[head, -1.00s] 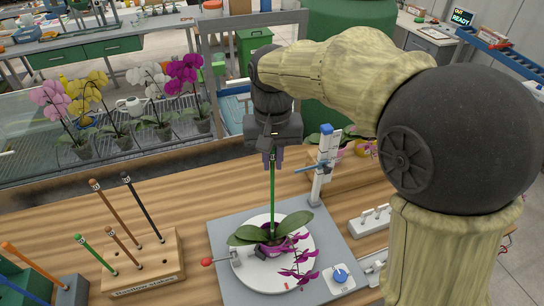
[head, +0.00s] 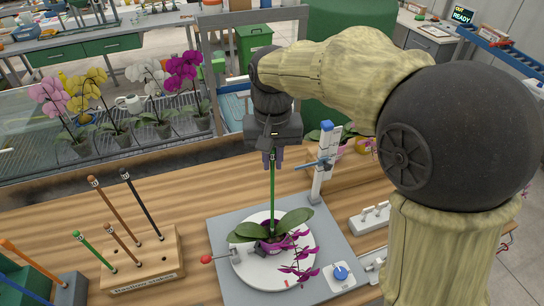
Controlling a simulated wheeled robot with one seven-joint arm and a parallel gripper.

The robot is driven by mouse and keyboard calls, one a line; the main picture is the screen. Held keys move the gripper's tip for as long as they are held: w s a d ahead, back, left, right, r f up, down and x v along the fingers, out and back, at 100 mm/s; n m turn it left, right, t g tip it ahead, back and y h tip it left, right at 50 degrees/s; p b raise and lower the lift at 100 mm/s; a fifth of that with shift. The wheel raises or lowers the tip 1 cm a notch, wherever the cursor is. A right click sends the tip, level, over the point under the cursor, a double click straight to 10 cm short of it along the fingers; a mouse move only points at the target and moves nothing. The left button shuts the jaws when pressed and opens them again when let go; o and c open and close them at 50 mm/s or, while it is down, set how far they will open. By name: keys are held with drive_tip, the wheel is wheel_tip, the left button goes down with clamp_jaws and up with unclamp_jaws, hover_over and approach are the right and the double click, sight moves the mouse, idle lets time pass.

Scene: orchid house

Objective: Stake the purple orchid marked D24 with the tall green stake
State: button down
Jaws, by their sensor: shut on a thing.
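My gripper (head: 273,163) is shut on the upper end of the tall green stake (head: 273,190) and holds it upright. The stake's lower end goes down among the leaves of the purple orchid (head: 299,267). Leaves hide its tip, so I cannot tell how deep it is in the pot. I cannot read a D24 mark. A clamp with a red knob (head: 206,259) reaches the pot's left side.
A wooden rack (head: 150,277) with several brown, black and green stakes stands at left. A blue-topped post (head: 324,165) with a blue arm stands behind the turntable at right. A small unit with a blue knob (head: 340,274) is at front right. Potted orchids (head: 163,113) stand at the back left.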

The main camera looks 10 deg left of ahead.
drive_tip(key=shift+f+b, duration=0.35)
drive_tip(key=shift+f, duration=0.25)
drive_tip(key=c, duration=1.3)
unclamp_jaws()
drive_tip(key=shift+c, duration=0.2)
drive_tip(key=shift+r, duration=0.1)
wheel_tip(320, 180, up, 17)
